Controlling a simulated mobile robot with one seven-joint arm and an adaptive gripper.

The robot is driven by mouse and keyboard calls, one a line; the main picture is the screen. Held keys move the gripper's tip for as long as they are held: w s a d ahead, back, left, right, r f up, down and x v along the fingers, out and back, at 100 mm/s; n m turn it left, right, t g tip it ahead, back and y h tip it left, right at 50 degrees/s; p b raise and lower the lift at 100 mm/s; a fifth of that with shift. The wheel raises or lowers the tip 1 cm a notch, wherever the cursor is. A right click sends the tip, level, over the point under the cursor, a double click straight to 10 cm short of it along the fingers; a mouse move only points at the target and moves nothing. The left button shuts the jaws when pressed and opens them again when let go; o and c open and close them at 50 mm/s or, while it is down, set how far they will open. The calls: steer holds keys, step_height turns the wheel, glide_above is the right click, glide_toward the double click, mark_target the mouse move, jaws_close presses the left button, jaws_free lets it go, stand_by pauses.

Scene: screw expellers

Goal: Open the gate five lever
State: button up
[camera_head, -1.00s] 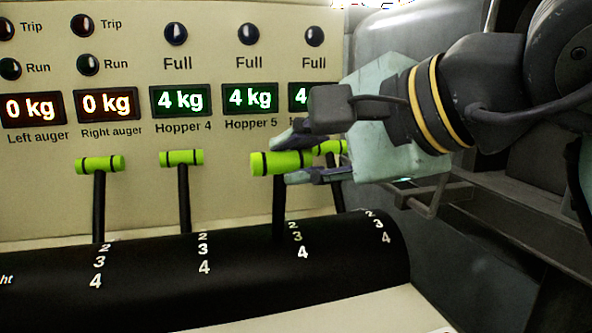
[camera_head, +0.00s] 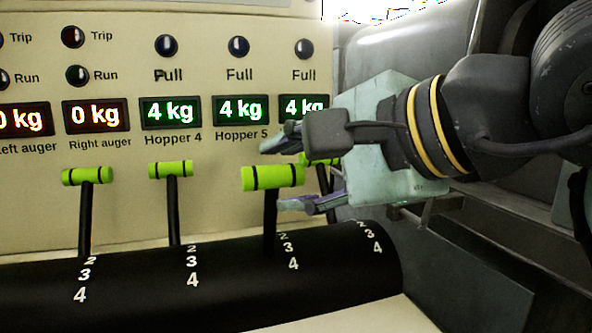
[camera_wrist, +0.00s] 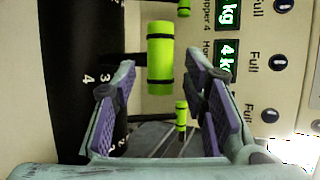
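The lever under the Hopper 5 display has a lime-green handle (camera_head: 272,178) with black bands on a black stem. It looks larger and nearer than the Hopper 4 lever's handle (camera_head: 171,169), and its stem overlaps the black cover near the 2 mark. My gripper (camera_head: 274,173) is open, with one finger above the handle's level and one below. In the wrist view the handle (camera_wrist: 160,57) lies between and partly beyond the spread fingertips (camera_wrist: 160,75), with visible gaps on both sides.
Another green handle (camera_head: 320,160) is partly hidden behind my gripper; it also shows between the fingers in the wrist view (camera_wrist: 181,116). The left lever handle (camera_head: 87,176) stands apart. The black numbered cover (camera_head: 140,284) lies below. Hopper displays read 4 kg.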

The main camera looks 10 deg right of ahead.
steer(key=v, duration=1.2)
steer(key=shift+f, duration=0.1)
